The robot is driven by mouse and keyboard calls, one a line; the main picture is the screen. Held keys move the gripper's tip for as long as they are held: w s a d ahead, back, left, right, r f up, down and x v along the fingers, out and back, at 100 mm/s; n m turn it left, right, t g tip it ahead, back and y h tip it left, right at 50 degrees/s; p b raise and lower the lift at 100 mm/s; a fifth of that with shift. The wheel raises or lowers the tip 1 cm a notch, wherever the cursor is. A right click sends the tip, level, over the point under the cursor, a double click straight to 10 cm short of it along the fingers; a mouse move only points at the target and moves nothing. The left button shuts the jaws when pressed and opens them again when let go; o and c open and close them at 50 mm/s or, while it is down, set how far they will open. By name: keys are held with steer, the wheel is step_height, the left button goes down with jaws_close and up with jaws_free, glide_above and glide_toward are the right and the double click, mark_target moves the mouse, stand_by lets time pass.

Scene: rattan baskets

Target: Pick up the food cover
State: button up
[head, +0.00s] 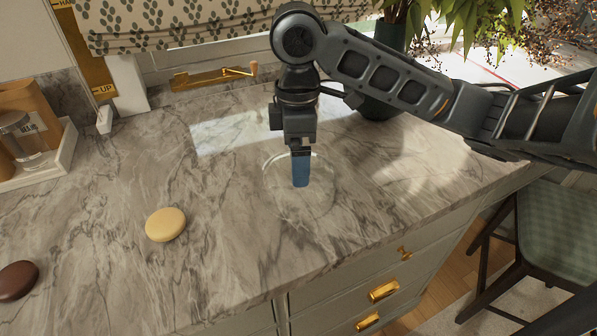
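A clear, round, glass-like thing, which looks like the food cover (322,198), is on the marble counter near the middle of the head view. Only its pale rim and faint outline show against the marble. My gripper (300,180) points straight down over it, and its blue fingertip overlaps the clear outline. I see the gripper from the side, with one finger hiding the other. I cannot tell whether it is open or shut, or whether it touches the cover. The top of the cover is hard to make out behind the fingers.
A yellow round disc (166,225) and a dark brown one (17,281) lie on the counter (225,255) to the left. A wooden holder with a glass jar (28,140) stands at the far left. A plant pot (383,85) stands behind my arm. A chair (555,232) is at the right.

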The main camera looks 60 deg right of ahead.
steer(key=shift+c, duration=0.4)
steer(key=shift+a+f, duration=0.1)
steer(key=shift+f, duration=0.05)
steer(key=c, duration=1.7)
